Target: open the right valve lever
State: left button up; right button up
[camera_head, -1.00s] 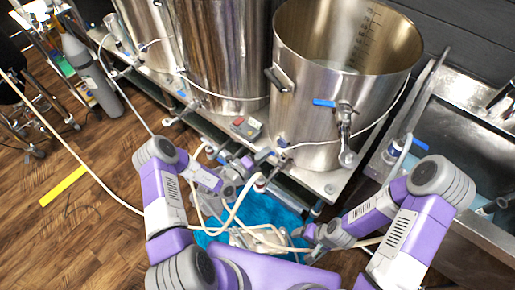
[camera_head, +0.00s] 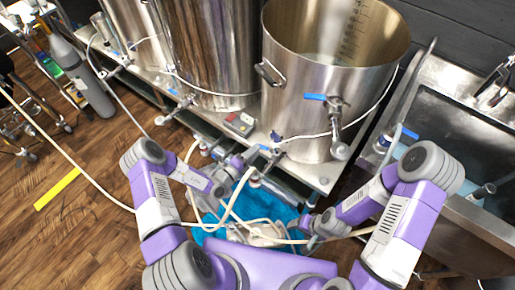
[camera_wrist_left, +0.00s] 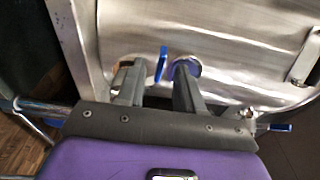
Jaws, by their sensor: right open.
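The right kettle (camera_head: 310,85) is a tall open steel pot. A valve with a blue lever (camera_head: 316,97) sits on its front, the lever lying about level. A second blue lever (camera_head: 276,136) is lower, near the kettle's base. My left gripper (camera_head: 256,152) is close to that lower area, partly hidden by its own arm. In the left wrist view its two fingers (camera_wrist_left: 157,85) are apart, with a blue lever (camera_wrist_left: 162,63) between them; contact cannot be told. Another blue-tipped lever (camera_wrist_left: 280,127) is at the right there. My right gripper (camera_head: 309,224) is low, small and apart from the valves.
The kettles stand on a steel bench with a red-buttoned box (camera_head: 239,123) on its edge. Pale hoses (camera_head: 235,205) loop around a pump over a blue tub (camera_head: 285,207) below. A steel sink (camera_head: 465,130) is at the right. Open wood floor (camera_head: 85,215) is at the left.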

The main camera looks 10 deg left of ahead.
pick_arm(q)
jog(key=p+v, duration=0.1)
jog(key=v, duration=0.4)
jog(key=shift+s, duration=0.1)
jog(key=shift+c, duration=0.4)
